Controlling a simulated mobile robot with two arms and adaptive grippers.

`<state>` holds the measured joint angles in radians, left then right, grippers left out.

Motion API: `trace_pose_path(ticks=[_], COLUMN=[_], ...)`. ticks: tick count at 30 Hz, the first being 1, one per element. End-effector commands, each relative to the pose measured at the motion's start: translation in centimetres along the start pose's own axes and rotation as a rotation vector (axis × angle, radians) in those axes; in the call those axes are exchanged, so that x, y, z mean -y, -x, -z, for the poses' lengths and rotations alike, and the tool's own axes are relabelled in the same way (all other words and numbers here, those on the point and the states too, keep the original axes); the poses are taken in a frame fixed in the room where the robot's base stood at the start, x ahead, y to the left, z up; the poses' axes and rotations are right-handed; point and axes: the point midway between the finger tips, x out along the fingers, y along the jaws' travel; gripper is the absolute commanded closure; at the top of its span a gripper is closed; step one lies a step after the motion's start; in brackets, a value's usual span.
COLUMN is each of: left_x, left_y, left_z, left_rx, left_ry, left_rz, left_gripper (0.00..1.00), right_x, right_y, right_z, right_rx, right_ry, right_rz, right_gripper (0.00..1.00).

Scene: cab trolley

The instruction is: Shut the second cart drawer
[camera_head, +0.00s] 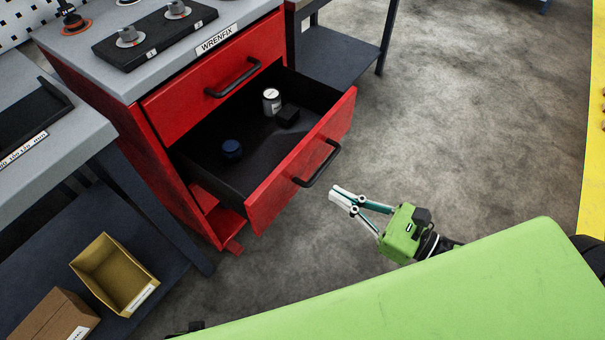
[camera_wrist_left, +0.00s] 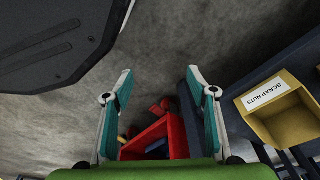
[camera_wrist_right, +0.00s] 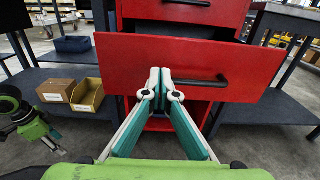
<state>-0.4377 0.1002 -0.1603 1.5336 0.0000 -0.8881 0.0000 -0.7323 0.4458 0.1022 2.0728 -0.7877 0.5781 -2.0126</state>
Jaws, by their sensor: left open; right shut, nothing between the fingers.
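The red cart (camera_head: 85,110) has its second drawer (camera_head: 262,200) pulled well out, showing a dark inside. The drawer's black bar handle (camera_head: 318,165) is on its red front, which also shows in the right wrist view (camera_wrist_right: 120,60). The top drawer (camera_head: 190,105) is shut. My right gripper (camera_head: 338,195) is shut and empty, just in front of the drawer front. In the right wrist view its fingertips (camera_wrist_right: 163,78) point at the front, beside the handle (camera_wrist_right: 195,81); contact cannot be told. My left gripper (camera_wrist_left: 160,85) is open and empty, with red cart parts (camera_wrist_left: 150,135) beyond it.
The drawer holds a white-lidded can (camera_head: 271,102), a dark blue round item (camera_head: 231,150) and a small black block (camera_head: 288,116). A grey bench (camera_head: 60,150) with bins (camera_head: 115,275) on its lower shelf stands left of the cart. Floor to the right is clear.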

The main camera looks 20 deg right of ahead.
Motion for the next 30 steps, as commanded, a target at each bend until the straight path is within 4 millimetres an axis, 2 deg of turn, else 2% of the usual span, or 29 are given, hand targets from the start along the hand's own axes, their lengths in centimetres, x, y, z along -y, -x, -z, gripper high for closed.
trace_pose_path(ticks=[1, 6, 15, 21, 30], left_x=[0.0, -0.1, -0.2, -0.2, -0.2], left_y=[-0.1, -0.9, -2.1, -2.5, -2.5], left_z=[-0.2, -1.1, -2.5, -2.9, -3.0], left_rx=[0.003, 0.009, 0.019, 0.02, 0.022], left_ry=[0.0, -0.002, -0.004, -0.005, -0.005], left_rz=[0.0, -0.002, -0.003, -0.003, -0.003], left_gripper=[0.48, 0.48, 0.48, 0.48, 0.48], right_x=[0.0, 0.1, 0.1, 0.1, 0.1], right_y=[-1.2, -4.5, -8.6, -9.4, -9.4], right_z=[-0.3, -0.2, -0.1, 0.0, 0.0], right_rx=[0.004, 0.003, 0.001, 0.0, 0.0], right_ry=[0.002, 0.0, -0.003, -0.004, -0.004], right_rz=[-0.002, -0.001, 0.001, 0.002, 0.002], right_gripper=[1.0, 1.0, 1.0, 1.0, 1.0])
